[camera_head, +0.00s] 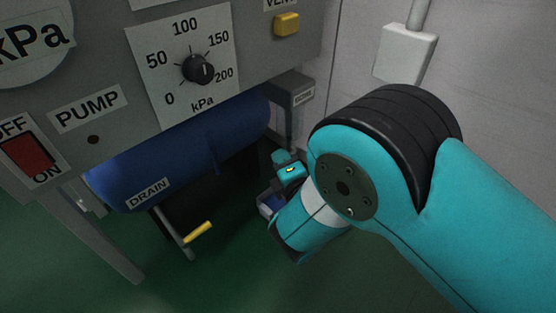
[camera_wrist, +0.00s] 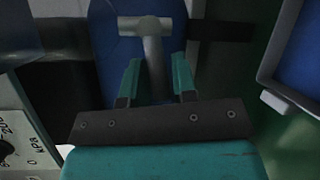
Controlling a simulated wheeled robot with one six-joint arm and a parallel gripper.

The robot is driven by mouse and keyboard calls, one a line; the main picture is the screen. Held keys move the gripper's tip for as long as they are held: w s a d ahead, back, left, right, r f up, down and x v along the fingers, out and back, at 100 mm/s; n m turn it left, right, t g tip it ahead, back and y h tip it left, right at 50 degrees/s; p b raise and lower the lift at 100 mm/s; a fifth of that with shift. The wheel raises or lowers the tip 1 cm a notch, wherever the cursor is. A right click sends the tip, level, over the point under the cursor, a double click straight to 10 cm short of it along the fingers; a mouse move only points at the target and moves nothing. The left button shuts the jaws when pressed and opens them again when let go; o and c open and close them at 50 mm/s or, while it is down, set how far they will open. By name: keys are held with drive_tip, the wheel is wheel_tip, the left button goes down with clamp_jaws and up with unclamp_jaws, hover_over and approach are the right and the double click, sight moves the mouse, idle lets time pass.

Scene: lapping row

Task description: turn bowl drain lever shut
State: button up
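In the wrist view, a grey T-shaped handle (camera_wrist: 153,62), which looks like the bowl drain lever, has its stem between the two teal fingers of my gripper (camera_wrist: 157,66). The fingers are open, with a gap visible on each side of the stem. The crossbar lies beyond the fingertips, in front of a dark blue rounded body (camera_wrist: 105,42). In the head view, a grey box with a small unreadable label (camera_head: 291,95) hangs at the panel's right end, with a pipe below it. My arm hides the lever there.
A blue tray with a pale rim (camera_wrist: 268,70) is close on the right in the wrist view. A wall stands at right.

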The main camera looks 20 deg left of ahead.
clamp_jaws()
drive_tip(key=r+m+p, duration=0.1)
drive_tip(key=p, duration=0.3)
drive_tip(key=shift+r, duration=0.15)
drive_tip(key=p, duration=0.2)
drive_tip(key=shift+m+g+p, duration=0.3)
drive_tip(key=shift+p, duration=0.35)
drive_tip(key=shift+f, duration=0.2)
unclamp_jaws()
drive_tip(key=shift+s, duration=0.1)
